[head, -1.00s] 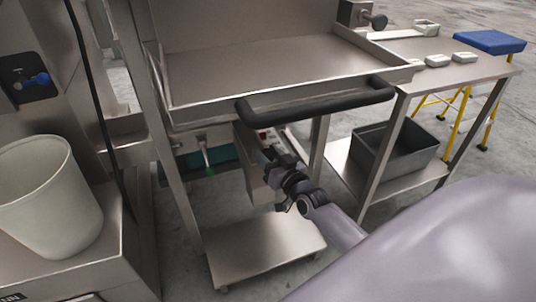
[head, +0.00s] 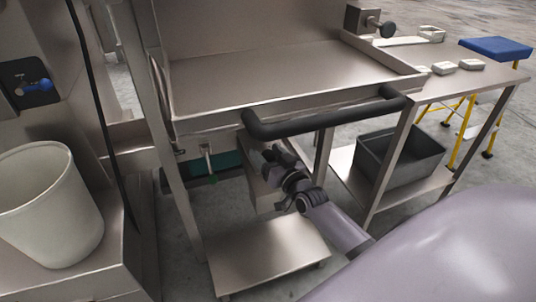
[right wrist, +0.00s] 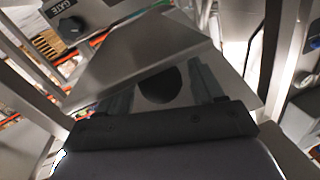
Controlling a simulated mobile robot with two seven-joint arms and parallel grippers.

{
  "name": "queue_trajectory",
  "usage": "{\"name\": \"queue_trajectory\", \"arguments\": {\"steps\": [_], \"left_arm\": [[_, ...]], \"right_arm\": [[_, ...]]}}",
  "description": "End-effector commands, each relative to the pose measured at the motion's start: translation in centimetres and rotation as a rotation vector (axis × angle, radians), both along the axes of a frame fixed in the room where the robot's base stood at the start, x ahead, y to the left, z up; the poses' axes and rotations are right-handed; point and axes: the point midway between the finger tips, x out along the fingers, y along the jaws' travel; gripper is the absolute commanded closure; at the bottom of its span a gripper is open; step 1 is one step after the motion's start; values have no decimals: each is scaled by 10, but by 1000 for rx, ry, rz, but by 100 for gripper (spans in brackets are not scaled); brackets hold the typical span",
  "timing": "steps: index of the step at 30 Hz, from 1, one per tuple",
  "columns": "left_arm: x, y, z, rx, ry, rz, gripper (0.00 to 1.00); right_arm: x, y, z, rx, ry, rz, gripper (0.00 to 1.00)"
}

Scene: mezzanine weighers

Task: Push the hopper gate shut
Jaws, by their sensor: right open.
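The hopper's wide steel tray (head: 270,72) has a thick black bar handle (head: 325,117) along its front. A panel lettered GATE (right wrist: 90,12) with a dark knob (right wrist: 72,27) shows at the top left of the right wrist view. I cannot tell for sure which part is the gate itself. My right gripper (head: 270,158) is below the bar handle, in front of a small steel box (head: 262,190). In the right wrist view its fingers (right wrist: 160,95) are apart, with a steel plate and a dark round shape beyond them. I cannot tell whether they touch. My left gripper is out of view.
A pale bucket (head: 48,205) stands at the left. A low steel platform (head: 265,255) lies below my right gripper. At the right are a steel table (head: 455,82), a grey bin (head: 400,158) on its lower shelf and a blue-topped stool (head: 495,48). A black cable hangs at the left.

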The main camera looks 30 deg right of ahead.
Motion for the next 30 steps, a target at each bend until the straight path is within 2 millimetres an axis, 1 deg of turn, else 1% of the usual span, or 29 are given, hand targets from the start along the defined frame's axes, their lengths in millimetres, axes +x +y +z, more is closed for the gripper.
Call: {"name": "queue_trajectory", "arguments": {"steps": [5,12,18,23,30], "left_arm": [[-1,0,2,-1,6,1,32],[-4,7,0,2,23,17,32],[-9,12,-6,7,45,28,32],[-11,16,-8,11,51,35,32],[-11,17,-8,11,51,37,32]], "right_arm": [[-10,1,0,1,3,1,33],[-43,2,1,-1,2,0,33],[-64,3,0,0,1,0,33],[-71,3,1,0,-1,0,33],[-71,3,0,0,-1,0,33]]}}
